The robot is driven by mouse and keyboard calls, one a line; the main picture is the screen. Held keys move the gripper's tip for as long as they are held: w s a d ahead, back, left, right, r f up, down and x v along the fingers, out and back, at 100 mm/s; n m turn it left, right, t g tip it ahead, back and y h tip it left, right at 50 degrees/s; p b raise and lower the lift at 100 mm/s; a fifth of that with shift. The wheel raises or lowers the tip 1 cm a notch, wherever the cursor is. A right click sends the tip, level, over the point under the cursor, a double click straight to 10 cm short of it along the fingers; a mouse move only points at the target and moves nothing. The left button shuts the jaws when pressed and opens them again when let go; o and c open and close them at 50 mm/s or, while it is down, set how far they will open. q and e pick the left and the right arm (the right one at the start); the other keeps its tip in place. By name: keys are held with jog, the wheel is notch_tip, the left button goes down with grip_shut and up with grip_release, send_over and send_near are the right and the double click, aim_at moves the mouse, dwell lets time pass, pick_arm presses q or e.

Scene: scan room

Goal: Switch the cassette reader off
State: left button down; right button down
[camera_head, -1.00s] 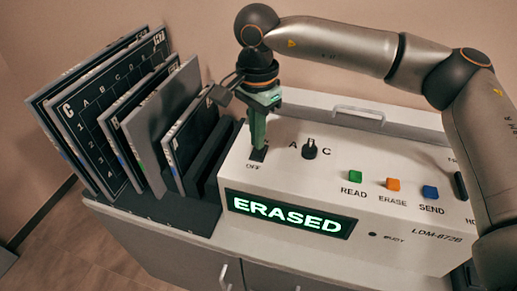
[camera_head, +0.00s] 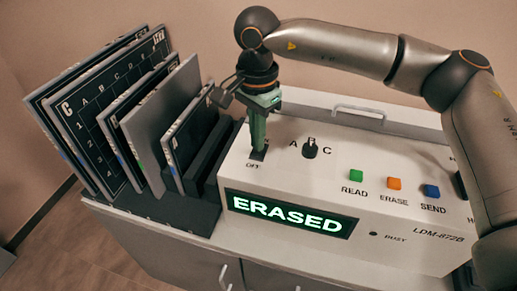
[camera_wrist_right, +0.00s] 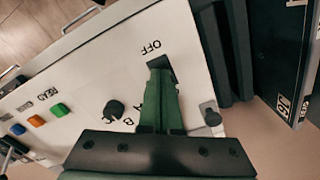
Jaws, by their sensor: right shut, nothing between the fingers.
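The cassette reader (camera_head: 300,185) is a white box with a lit display (camera_head: 290,213) reading "ERASED". A dark switch slot (camera_head: 258,154) marked OFF lies at its back left. My right gripper (camera_head: 258,145) points down with its green fingers shut and empty, the tips at this slot. The right wrist view also shows the shut fingers (camera_wrist_right: 160,85) over the slot beside the OFF label. They hide most of the switch, so I cannot tell its position. My left gripper is not in view.
A black knob (camera_head: 310,150) marked A, B, C stands right of my fingers. Green (camera_head: 355,176), orange (camera_head: 393,184) and blue (camera_head: 430,191) buttons lie farther right. A rack (camera_head: 165,212) of upright dark cassettes stands close on the left.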

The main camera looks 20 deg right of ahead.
jog(key=shift+f+b, duration=0.5)
jog(key=shift+f, duration=0.25)
jog(key=shift+r+p, duration=2.45)
jog(key=shift+r, duration=1.15)
